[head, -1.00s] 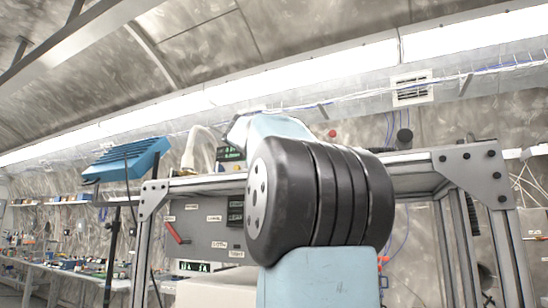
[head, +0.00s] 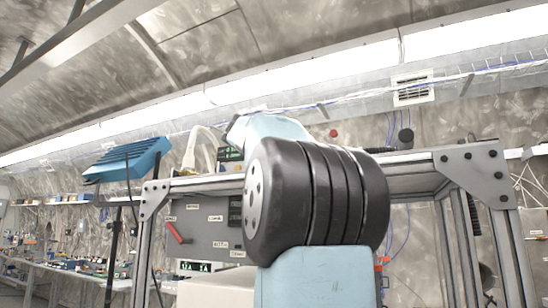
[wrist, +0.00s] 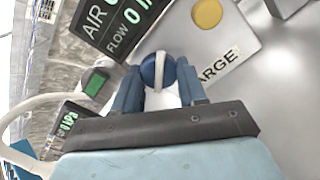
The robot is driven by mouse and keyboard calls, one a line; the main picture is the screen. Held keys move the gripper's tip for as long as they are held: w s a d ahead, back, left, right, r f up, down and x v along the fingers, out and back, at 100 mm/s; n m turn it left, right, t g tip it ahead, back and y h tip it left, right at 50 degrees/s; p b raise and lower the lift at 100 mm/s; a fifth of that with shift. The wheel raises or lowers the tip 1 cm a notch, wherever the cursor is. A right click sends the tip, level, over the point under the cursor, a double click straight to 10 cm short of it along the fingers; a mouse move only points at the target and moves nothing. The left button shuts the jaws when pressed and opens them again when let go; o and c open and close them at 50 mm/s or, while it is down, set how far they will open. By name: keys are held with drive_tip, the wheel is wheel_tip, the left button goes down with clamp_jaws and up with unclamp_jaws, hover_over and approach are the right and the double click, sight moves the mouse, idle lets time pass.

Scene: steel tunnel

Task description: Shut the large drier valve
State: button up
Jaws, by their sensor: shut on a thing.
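The large drier valve (wrist: 148,69) shows in the wrist view as a round blue knob with a pale bar across its middle. It sits beside a pale plate whose label is partly covered and reads "ARGE". My gripper (wrist: 159,77) has its two blue fingers closed on either side of the knob, shut on it. In the head view my own arm hides the gripper and the valve.
An "AIR FLOW" display (wrist: 112,22) and a yellow round disc (wrist: 207,13) are close to the gripper. In the head view a grey panel (head: 205,240) carries a red lever (head: 178,233). A metal frame post (head: 500,240) stands at right.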

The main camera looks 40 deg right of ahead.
drive_tip(key=shift+m, duration=1)
drive_tip(key=o, duration=1.1)
drive_tip(key=shift+c, duration=0.2)
